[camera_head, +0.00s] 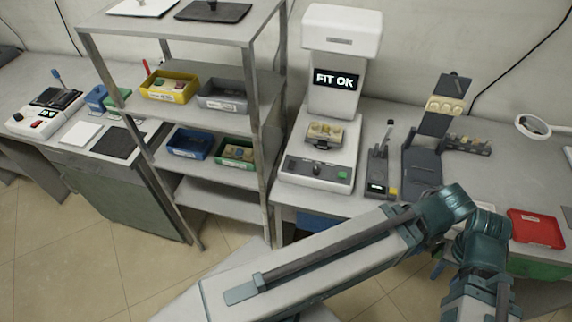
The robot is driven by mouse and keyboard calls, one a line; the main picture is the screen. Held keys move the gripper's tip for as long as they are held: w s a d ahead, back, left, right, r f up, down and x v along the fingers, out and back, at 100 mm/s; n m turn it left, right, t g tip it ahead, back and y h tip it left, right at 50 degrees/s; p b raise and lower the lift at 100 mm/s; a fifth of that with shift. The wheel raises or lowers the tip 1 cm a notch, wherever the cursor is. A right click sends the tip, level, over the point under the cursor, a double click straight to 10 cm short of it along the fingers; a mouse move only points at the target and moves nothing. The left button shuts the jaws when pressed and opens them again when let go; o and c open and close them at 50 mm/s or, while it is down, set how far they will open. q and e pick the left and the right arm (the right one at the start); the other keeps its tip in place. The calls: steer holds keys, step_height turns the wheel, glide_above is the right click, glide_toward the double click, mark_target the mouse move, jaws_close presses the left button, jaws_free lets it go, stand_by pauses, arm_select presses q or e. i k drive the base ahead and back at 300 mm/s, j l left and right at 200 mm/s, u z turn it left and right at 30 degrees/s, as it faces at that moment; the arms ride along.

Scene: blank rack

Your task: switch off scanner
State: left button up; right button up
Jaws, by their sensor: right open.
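The white scanner (343,75) stands on the right bench beside the shelf rack. Its dark screen (336,79) is lit and reads "FIT OK". A tan part (325,131) in a dark holder sits on its bed. The sloped front panel has a dark strip with a small knob (313,172) and a green button (343,175). My right arm crosses in front of the bench, low and right of the scanner. My right gripper (438,268) shows only slightly beside the wrist joints, apart from the scanner; it is open. My left gripper is out of view.
A metal rack (245,122) with yellow, grey, blue and green bins stands left of the scanner. A dark upright device (378,170) and a dark stand (422,168) are to its right. A red tray (536,228) lies at far right. Another console (45,112) is far left.

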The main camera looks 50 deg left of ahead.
mark_target(291, 166)
steer(key=u, duration=1.6)
